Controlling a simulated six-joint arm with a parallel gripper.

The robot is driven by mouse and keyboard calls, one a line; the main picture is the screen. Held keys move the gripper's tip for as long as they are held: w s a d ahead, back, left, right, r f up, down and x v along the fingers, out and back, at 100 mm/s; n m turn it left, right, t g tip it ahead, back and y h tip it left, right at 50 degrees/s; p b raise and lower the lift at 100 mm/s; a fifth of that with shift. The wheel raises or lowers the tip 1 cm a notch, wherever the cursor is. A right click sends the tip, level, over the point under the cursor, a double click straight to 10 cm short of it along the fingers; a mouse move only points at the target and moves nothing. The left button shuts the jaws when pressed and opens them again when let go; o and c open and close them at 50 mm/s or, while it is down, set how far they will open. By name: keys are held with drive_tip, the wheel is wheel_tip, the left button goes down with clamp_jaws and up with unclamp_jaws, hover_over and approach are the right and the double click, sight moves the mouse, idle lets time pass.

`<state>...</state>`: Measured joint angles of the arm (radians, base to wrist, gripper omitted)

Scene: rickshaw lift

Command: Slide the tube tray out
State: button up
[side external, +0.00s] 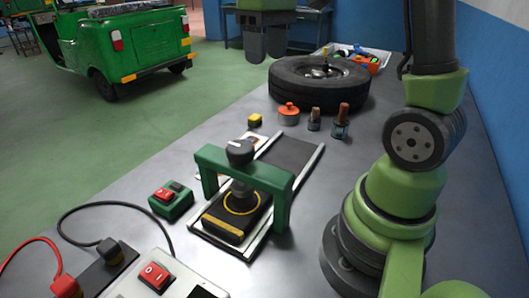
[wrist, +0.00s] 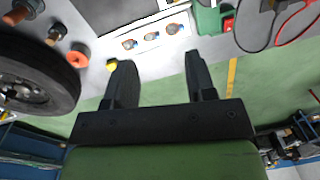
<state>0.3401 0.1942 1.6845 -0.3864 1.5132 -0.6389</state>
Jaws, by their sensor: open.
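In the side external view, a dark tray (side external: 228,225) with a yellow ring on top and a yellow bar on its front edge sits on a railed slide. I take this to be the tube tray. It lies under a green bridge-shaped press frame (side external: 282,200), with a round-knobbed screw (side external: 239,152) above it. My gripper (side external: 265,58) is open and empty, high and behind the press, well apart from the tray. In the wrist view my gripper's fingers (wrist: 157,60) are spread with nothing between them. The green frame (wrist: 210,18) shows at the top edge there; I cannot make out the tray.
A tyre (side external: 318,84) lies behind the slide. A green switch box (side external: 171,200) is left of the press; a power strip and cables lie front left.

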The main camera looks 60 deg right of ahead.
drive_tip(key=f, duration=2.5)
drive_tip(key=shift+a+f, duration=0.3)
drive_tip(key=shift+f, duration=0.05)
clamp_jaws()
